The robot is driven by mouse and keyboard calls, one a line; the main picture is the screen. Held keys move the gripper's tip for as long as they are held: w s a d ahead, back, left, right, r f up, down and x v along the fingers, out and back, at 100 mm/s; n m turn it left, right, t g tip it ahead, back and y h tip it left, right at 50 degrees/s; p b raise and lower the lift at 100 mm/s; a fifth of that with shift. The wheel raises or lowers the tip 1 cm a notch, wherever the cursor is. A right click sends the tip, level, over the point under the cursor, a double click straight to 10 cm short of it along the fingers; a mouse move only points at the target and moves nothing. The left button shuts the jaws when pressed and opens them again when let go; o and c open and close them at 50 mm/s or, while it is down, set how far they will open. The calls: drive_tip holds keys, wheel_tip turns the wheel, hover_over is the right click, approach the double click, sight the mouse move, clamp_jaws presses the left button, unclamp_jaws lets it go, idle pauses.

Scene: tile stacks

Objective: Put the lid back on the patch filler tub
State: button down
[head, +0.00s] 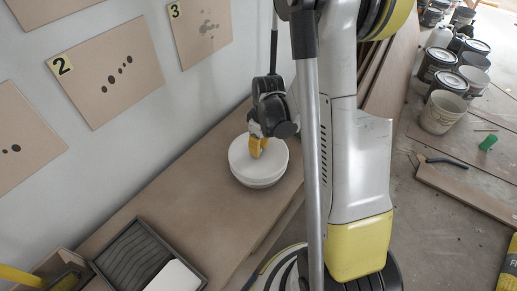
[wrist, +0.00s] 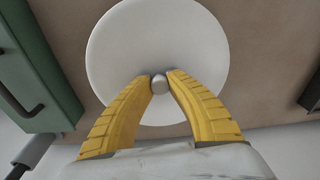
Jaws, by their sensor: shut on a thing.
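The round white lid (head: 242,158) is at the patch filler tub (head: 258,182), near the wall end of the brown bench. In the wrist view the lid (wrist: 130,50) is a plain white disc with a small grey knob (wrist: 160,85) at its middle. My gripper (head: 257,150) has its yellow fingers closed around that knob from above; the fingertips also show in the wrist view (wrist: 160,80). The white tub shows as a short band just under the lid. I cannot tell whether the lid is seated on the rim or slightly above it.
A dark paint tray (head: 118,236) with a white piece (head: 176,277) lies at the bench's near end. A green box (wrist: 38,70) stands left in the wrist view. Marked boards (head: 105,75) hang on the wall.

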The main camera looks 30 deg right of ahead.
drive_tip(key=c, duration=0.8)
unclamp_jaws()
drive_tip(key=shift+r+p, duration=2.45)
drive_tip(key=shift+r, duration=1.1)
clamp_jaws()
drive_tip(key=shift+f, duration=0.2)
